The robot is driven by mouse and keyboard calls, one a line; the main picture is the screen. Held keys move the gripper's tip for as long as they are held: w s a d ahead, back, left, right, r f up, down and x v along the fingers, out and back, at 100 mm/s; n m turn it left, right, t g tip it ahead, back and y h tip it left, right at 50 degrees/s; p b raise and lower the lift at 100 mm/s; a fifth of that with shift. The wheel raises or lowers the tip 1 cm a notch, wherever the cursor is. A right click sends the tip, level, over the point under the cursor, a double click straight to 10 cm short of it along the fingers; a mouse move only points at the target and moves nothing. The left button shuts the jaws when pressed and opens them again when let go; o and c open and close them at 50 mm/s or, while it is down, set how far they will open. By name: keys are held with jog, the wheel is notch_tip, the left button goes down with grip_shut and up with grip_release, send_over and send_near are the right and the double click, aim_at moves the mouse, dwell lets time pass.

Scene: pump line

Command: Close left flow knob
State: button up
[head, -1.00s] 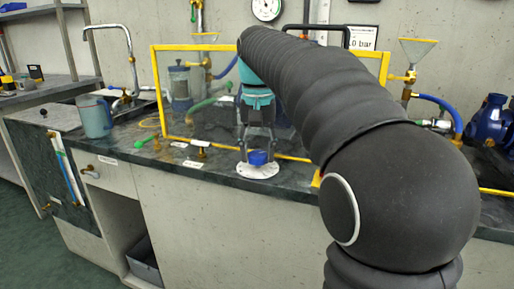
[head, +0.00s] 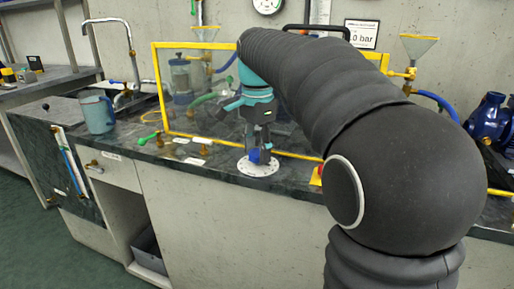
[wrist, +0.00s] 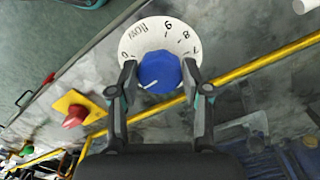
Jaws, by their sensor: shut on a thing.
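The blue flow knob (wrist: 158,72) sits on a round white dial plate (wrist: 150,27) with black numbers and lettering. In the wrist view its white mark points to the lower left. My gripper (wrist: 160,75) has one finger on each side of the knob and is shut on it. In the head view the dial (head: 259,170) lies on the dark counter, and my gripper (head: 260,153) comes down onto the knob (head: 254,156) from above, hiding part of it.
A yellow-framed clear screen (head: 160,95) stands behind the dial. A red button on a yellow base (wrist: 75,115) is close by. Green-handled (head: 147,138) and brass valves are to the left, with a blue-grey jug (head: 97,114) farther left. A blue pump (head: 489,120) is at the right.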

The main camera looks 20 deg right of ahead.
aim_at(256, 152)
jog(key=m, duration=0.4)
jog(key=shift+w+m, duration=0.15)
jog(key=shift+m, duration=0.15)
jog(key=m, duration=0.4)
jog(key=shift+m, duration=0.3)
jog(key=shift+w, duration=0.1)
jog(key=o, duration=1.2)
jog(key=shift+c, duration=0.2)
notch_tip(256, 152, up, 12)
